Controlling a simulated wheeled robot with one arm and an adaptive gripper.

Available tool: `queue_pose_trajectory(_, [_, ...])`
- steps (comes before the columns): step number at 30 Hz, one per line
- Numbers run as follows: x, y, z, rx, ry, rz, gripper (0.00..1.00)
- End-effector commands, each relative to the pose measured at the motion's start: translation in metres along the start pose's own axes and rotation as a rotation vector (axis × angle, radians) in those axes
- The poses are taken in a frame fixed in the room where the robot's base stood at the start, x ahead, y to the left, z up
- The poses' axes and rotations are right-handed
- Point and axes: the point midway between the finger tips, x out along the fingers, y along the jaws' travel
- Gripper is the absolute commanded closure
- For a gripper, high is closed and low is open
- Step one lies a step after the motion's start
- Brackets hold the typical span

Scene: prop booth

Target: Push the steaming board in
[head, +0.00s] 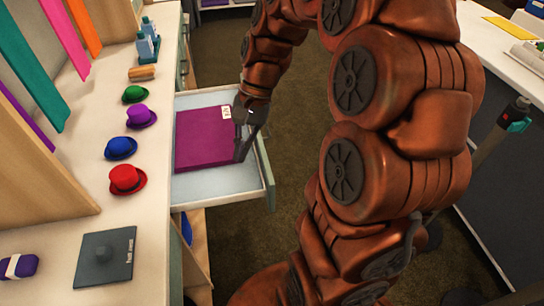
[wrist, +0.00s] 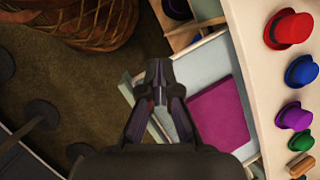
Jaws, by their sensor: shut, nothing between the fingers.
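A pale drawer-like board (head: 210,184) with a grey-green front stands pulled out from under the counter; it is the likeliest steaming board, though no readable label confirms this. It also shows in the wrist view (wrist: 205,62). A flat purple piece (head: 202,138) with a small white tag lies on it, and shows in the wrist view (wrist: 218,115). My gripper (head: 240,152) is shut and empty, pointing down by the front end of the pulled-out part. In the wrist view, its closed fingertips (wrist: 158,72) appear near the front panel; whether they touch it is unclear.
The counter (head: 160,215) holds red (head: 127,179), blue (head: 121,148), purple (head: 141,116) and green (head: 134,94) hats, and a dark grey square plate (head: 105,258). Open carpet (head: 285,175) lies before the drawer.

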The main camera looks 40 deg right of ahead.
Motion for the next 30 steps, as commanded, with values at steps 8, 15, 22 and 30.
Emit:
queue_pose_trajectory(8, [0.002, 0.013, -0.103, 0.333, -0.073, -0.17, 1.0])
queue_pose_trajectory(15, [0.005, 0.054, -0.194, 0.627, -0.132, -0.314, 1.0])
queue_pose_trajectory(22, [0.014, 0.11, -0.263, 0.879, -0.191, -0.426, 1.0])
queue_pose_trajectory(30, [0.019, 0.146, -0.297, 1.015, -0.216, -0.487, 1.0])
